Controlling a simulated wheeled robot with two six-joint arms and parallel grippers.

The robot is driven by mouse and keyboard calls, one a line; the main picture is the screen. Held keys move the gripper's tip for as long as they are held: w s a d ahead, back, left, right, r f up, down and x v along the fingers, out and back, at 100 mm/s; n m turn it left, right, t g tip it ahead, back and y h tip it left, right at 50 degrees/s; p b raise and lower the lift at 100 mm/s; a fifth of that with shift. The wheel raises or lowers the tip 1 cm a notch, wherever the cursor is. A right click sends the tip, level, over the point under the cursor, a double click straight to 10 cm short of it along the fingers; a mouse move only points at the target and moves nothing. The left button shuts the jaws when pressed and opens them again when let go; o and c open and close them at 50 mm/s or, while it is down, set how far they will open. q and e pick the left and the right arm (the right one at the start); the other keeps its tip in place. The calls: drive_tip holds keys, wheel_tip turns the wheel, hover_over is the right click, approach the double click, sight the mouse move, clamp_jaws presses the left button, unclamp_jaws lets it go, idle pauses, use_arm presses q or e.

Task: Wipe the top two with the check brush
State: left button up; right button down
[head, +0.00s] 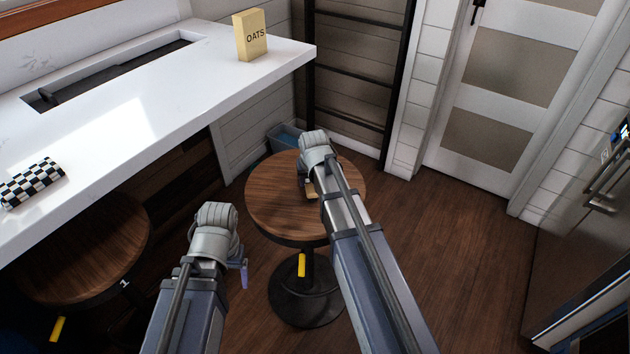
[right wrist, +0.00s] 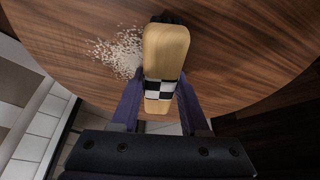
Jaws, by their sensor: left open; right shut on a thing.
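My right gripper (head: 309,186) is over the round wooden top (head: 270,196) of the middle stool. It is shut on the check brush (right wrist: 166,50), a pale wooden brush with a black-and-white checked band (right wrist: 160,89). Only a small tan part of the brush (head: 311,190) shows in the head view. In the right wrist view, a patch of white crumbs (right wrist: 121,52) lies on the wooden top, just left of the brush. Whether the bristles touch the wood is unclear. My left gripper (head: 241,272) is open, left of this stool and lower in the picture.
Another round stool (head: 85,250), marked "1", stands at the left, partly under the white counter (head: 190,82). The counter holds a checked black-and-white item (head: 32,182) and an oats box (head: 250,35). A blue bin (head: 284,137) stands behind the middle stool. Floor at right is clear.

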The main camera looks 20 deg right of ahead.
drive_tip(key=shift+w+a, duration=0.3)
drive_tip(key=shift+a, duration=0.25)
drive_tip(key=shift+w+a, duration=0.25)
drive_tip(key=shift+a, duration=0.3)
drive_tip(key=shift+w, duration=0.1)
drive_tip(key=shift+w+d, duration=0.35)
drive_tip(key=shift+w, duration=0.15)
drive_tip(key=shift+s+d, duration=0.3)
drive_tip(key=shift+d, duration=0.3)
drive_tip(key=shift+s+d, duration=0.25)
drive_tip(key=shift+d, duration=0.35)
drive_tip(key=shift+s+d, duration=0.3)
drive_tip(key=shift+d, duration=0.3)
drive_tip(key=shift+s+d, duration=0.1)
drive_tip(key=shift+s+d+f, duration=0.1)
drive_tip(key=shift+s+d, duration=0.35)
drive_tip(key=shift+d, duration=0.35)
drive_tip(key=shift+s+d, duration=0.4)
drive_tip(key=shift+d, duration=0.35)
